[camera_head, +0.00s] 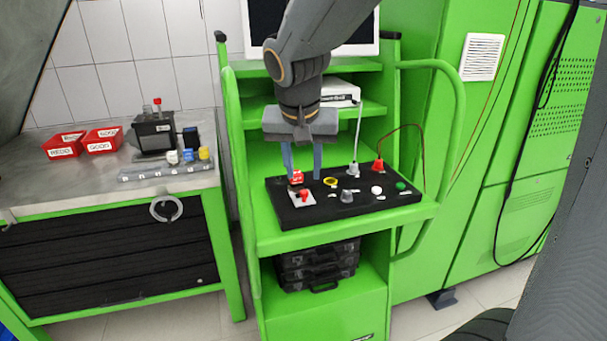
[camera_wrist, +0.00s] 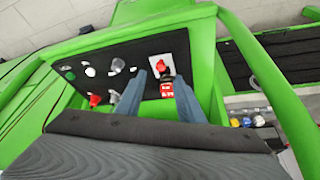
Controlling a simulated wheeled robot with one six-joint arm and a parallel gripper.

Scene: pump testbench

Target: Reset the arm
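My gripper (camera_head: 303,170) hangs from my arm above the left part of a black control panel (camera_head: 330,208) on a green cart. Its two fingers are apart with a gap between them. In the wrist view my gripper (camera_wrist: 158,100) also shows both fingers spread over the panel. A red switch (camera_head: 304,195) on a white plate sits below the fingers. A red tag with white lettering (camera_head: 296,178) shows by the left finger; in the wrist view this red tag (camera_wrist: 167,89) appears between the fingertips. I cannot tell whether the fingers touch it.
The green cart (camera_head: 235,160) has side rails and shelves. The panel carries a yellow-ringed button (camera_head: 330,182), a green button (camera_head: 401,186) and other controls. A grey workbench (camera_head: 140,190) at left holds red bins (camera_head: 65,146) and a black device (camera_head: 154,133). Black cases (camera_head: 318,266) lie below.

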